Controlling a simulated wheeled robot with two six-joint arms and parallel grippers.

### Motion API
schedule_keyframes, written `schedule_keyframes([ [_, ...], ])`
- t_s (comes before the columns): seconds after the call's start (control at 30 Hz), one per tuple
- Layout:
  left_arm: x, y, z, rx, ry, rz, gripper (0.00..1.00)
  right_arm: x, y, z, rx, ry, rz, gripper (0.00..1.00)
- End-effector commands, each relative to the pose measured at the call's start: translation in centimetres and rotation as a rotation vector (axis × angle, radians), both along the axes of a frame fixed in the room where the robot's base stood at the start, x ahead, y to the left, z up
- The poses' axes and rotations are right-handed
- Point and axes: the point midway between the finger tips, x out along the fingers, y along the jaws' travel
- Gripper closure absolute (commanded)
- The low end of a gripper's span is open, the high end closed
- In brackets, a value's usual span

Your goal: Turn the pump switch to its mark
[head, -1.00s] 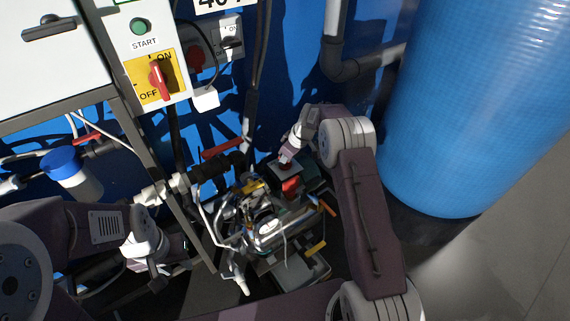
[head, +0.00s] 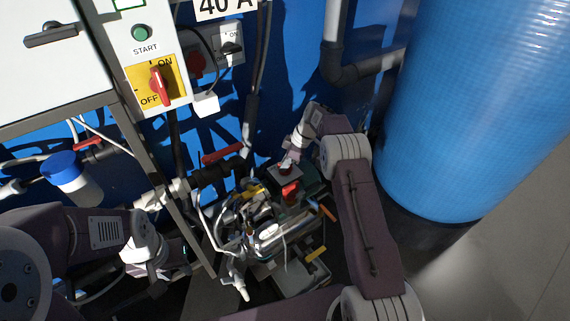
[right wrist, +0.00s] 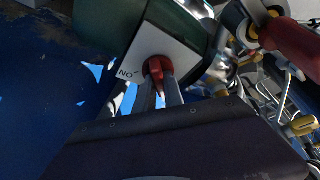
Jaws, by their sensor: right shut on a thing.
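The pump switch is a red knob (right wrist: 157,68) on a white plate (right wrist: 178,42) fixed to the dark green pump (right wrist: 190,15) in the right wrist view. An ON label, seen upside down with a small tick beside it, is at the plate's left corner. My right gripper (right wrist: 160,88) is shut on the red knob, one finger on each side. The knob's exact angle is hard to tell. In the head view my right gripper (head: 289,163) reaches down to the pump's top. My left gripper (head: 180,248) hangs low at the left, its fingers unclear.
Red-handled valves and pipes (head: 222,154) stand left of the pump. Several tools crowd a box (head: 297,275) in front of it. A cabinet with a red OFF/ON switch (head: 158,84) is upper left. A large blue tank (head: 470,110) stands at the right.

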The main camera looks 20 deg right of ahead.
Motion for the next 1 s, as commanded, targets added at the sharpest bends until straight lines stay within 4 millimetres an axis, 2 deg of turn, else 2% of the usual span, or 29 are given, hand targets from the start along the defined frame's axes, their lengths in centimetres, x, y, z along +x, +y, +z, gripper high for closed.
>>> schedule_keyframes([
  [0.27, 0.0, 0.0, 0.0, 0.000, 0.000, 0.000, 0.64, 0.0, 0.0, -0.1, -0.002, 0.001, 0.002, 1.00],
  [0.3, 0.0, 0.0, 0.0, 0.000, 0.000, 0.000, 0.64, 0.0, 0.0, -0.1, -0.002, 0.001, 0.002, 0.76],
  [0.33, 0.0, 0.0, 0.0, 0.000, 0.000, 0.000, 0.64, 0.0, 0.0, -0.1, -0.002, 0.001, 0.002, 0.68],
  [0.37, 0.0, 0.0, 0.0, 0.000, 0.000, 0.000, 0.64, 0.0, 0.0, 0.0, -0.002, 0.001, 0.002, 0.65],
  [0.67, 0.0, 0.0, 0.0, 0.000, 0.000, 0.000, 0.64, 0.0, -0.1, 0.2, -0.001, 0.000, 0.000, 0.65],
  [0.77, 0.0, 0.0, 0.4, 0.000, 0.000, 0.000, 0.64, -0.2, -0.6, 1.5, -0.001, -0.003, -0.001, 0.65],
  [1.0, 0.0, 0.0, 1.2, 0.000, 0.000, 0.000, 0.64, -1.0, -2.5, 6.4, -0.002, -0.002, -0.001, 0.65],
])
